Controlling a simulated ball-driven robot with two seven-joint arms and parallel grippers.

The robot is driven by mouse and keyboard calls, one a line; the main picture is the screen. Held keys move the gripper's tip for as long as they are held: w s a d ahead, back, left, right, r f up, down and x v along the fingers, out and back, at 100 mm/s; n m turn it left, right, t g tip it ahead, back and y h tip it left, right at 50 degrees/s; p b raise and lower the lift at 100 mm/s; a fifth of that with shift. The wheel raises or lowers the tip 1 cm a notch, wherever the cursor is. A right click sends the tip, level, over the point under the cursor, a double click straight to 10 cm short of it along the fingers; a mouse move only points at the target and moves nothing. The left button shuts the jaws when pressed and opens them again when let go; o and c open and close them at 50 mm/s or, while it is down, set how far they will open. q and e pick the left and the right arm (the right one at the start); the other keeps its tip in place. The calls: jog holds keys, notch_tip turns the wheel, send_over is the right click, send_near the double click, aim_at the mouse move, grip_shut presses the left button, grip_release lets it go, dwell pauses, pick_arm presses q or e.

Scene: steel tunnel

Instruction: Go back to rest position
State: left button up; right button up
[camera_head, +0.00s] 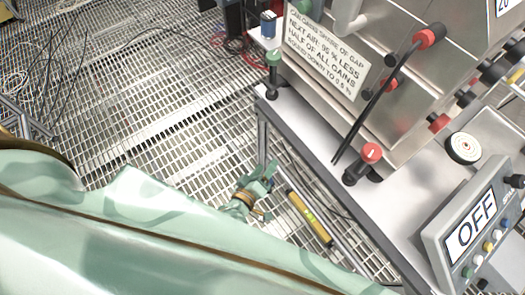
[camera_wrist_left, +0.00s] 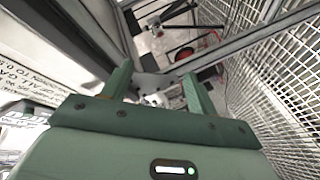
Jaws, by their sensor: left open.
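My left gripper (camera_head: 258,172) is pale green and shows in the head view, low over the grating beside the steel table (camera_head: 318,140). In the left wrist view its two green fingers (camera_wrist_left: 157,76) stand apart with nothing held between them. The gripper is at the near left of the table, clear of the machine on it. My right gripper is not in view. A large pale green surface fills the lower left of the head view.
A steel machine (camera_head: 400,110) with a sign, red-capped levers and knobs stands on the table. A panel reading OFF (camera_head: 468,234) sits at the right. A yellow level (camera_head: 309,217) lies beside my gripper. Cables (camera_head: 232,42) lie on the grating, which is mostly open at left.

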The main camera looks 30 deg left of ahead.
pick_arm(q)
jog(key=shift+s+f, duration=0.2)
jog(key=shift+f, duration=0.05)
dwell(0.4)
jog(key=s+f+m+g+h, duration=0.2)
jog(key=s+f+m+g, duration=0.65)
jog(key=s+f, duration=0.45)
jog(key=s+a+f+m+g+y, duration=0.1)
jog(key=s+a+f+g, duration=0.1)
jog(key=s, duration=0.6)
jog(key=s+a+f+m+g+y, duration=0.1)
jog(key=s+a+f+m+g, duration=0.1)
jog(key=s, duration=0.6)
jog(key=s+a+f+m+g, duration=0.2)
jog(key=s+a+f+g, duration=0.1)
jog(key=s, duration=0.5)
jog(key=a+f, duration=0.1)
jog(key=a, duration=0.1)
jog(key=shift+s+a+y, duration=0.35)
jog(key=shift+a+y, duration=0.05)
jog(key=shift+w+m, duration=0.1)
jog(key=shift+m, duration=0.15)
